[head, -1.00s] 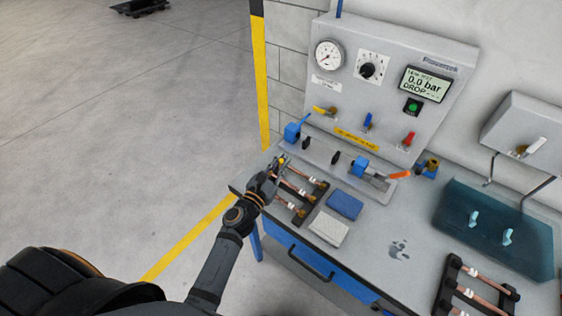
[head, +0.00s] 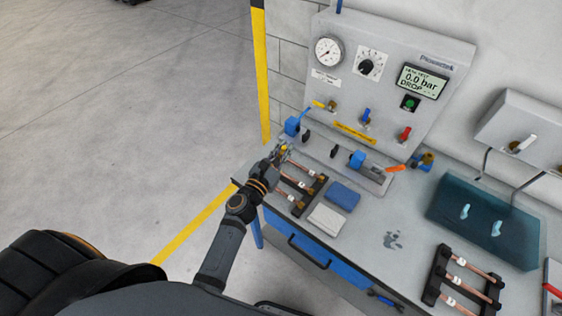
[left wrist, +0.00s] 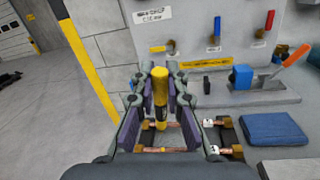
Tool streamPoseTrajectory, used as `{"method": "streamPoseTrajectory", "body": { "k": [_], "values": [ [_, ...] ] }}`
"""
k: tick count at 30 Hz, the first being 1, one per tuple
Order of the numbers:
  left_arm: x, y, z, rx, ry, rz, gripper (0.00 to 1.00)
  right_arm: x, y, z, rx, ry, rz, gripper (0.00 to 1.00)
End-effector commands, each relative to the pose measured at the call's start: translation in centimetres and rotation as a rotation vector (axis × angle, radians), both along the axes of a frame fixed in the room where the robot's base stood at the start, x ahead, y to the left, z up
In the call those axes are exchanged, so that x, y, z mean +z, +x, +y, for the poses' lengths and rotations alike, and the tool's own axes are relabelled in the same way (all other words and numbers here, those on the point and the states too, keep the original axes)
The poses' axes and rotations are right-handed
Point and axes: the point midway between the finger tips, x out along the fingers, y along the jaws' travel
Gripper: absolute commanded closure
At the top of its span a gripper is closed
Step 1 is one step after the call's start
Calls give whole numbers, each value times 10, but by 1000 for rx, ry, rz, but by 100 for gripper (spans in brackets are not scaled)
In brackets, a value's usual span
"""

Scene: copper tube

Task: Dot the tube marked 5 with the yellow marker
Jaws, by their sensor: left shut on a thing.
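My left gripper (head: 282,152) is shut on the yellow marker (left wrist: 160,88), which stands roughly upright between the fingers in the left wrist view. The gripper is over the back left end of a dark rack (head: 297,213) that holds copper tubes with white tags. The marker's lower end is partly hidden, so contact with a tube cannot be told. The tag numbers are too small to read. My right gripper is out of view.
A blue cloth (head: 342,197) and a whitish pad (head: 328,219) lie right of the rack. A second tube rack (head: 436,276) is at the front right, near a teal tray (head: 478,200). The test panel (head: 440,55) stands behind. The bench middle is mostly clear.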

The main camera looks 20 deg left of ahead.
Motion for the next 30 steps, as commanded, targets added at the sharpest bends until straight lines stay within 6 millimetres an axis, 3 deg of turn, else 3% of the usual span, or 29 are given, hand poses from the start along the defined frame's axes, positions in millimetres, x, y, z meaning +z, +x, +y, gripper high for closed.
{"method": "streamPoseTrajectory", "body": {
  "k": [3, 7, 20, 30],
  "values": [
    [12, 31, -11, 0, -4, -4, 100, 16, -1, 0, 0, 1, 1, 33],
    [13, 49, -20, -2, -2, -2, 100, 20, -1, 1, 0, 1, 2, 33],
    [8, 51, -21, -3, -1, -1, 100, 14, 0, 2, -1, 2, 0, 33],
    [-22, 57, -18, -2, 0, -2, 100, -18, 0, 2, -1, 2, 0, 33]
  ]
}}
